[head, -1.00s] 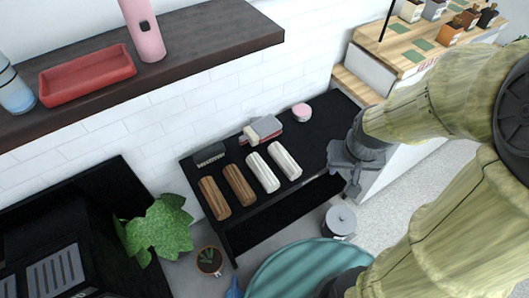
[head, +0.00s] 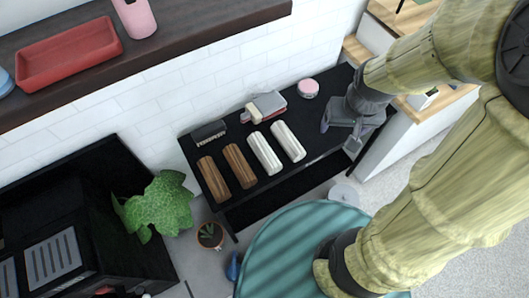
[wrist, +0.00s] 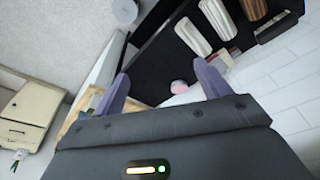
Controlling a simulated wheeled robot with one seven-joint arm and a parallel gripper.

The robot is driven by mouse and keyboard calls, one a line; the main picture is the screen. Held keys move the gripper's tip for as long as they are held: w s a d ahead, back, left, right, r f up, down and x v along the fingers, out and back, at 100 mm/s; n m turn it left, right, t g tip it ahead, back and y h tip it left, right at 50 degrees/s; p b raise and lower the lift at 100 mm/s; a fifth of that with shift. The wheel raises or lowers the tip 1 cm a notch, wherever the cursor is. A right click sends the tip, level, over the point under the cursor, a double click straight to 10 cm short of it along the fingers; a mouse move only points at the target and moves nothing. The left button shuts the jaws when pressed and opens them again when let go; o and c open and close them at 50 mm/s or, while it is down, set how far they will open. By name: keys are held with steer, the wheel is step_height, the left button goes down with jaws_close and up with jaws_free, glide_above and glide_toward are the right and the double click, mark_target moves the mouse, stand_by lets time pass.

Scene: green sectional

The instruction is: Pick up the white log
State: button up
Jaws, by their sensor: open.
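Two white logs lie side by side on a black table (head: 215,182) against the white brick wall. The left white log (head: 265,153) and the right white log (head: 288,141) both show in the head view. In the wrist view one white log (wrist: 192,37) and another white log (wrist: 216,20) appear near the top. My gripper (head: 341,136) is to the right of the logs, over the table's right end. In the wrist view its two purple fingers (wrist: 160,88) are spread apart with nothing between them.
Two brown logs (head: 239,166) lie left of the white ones. Behind them are a dark brush-like block (head: 208,133), a grey and red item (head: 268,105) and a pink round jar (head: 308,88). A teal round surface (head: 290,240) stands in front. A wooden shelf (head: 190,45) hangs above.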

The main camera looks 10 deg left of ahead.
steer(key=w+a+f+n+g+b, duration=0.1)
steer(key=w+a+f+n+b, duration=0.3)
steer(key=w+a+f, duration=0.4)
steer(key=n+g+b, duration=0.1)
steer(key=n+b, duration=0.2)
glide_above(264, 149)
step_height(264, 149, down, 5)
step_height(264, 149, down, 12)
steer(key=shift+f+b, duration=0.15)
steer(key=shift+b, duration=0.15)
steer(key=shift+f, duration=2.6)
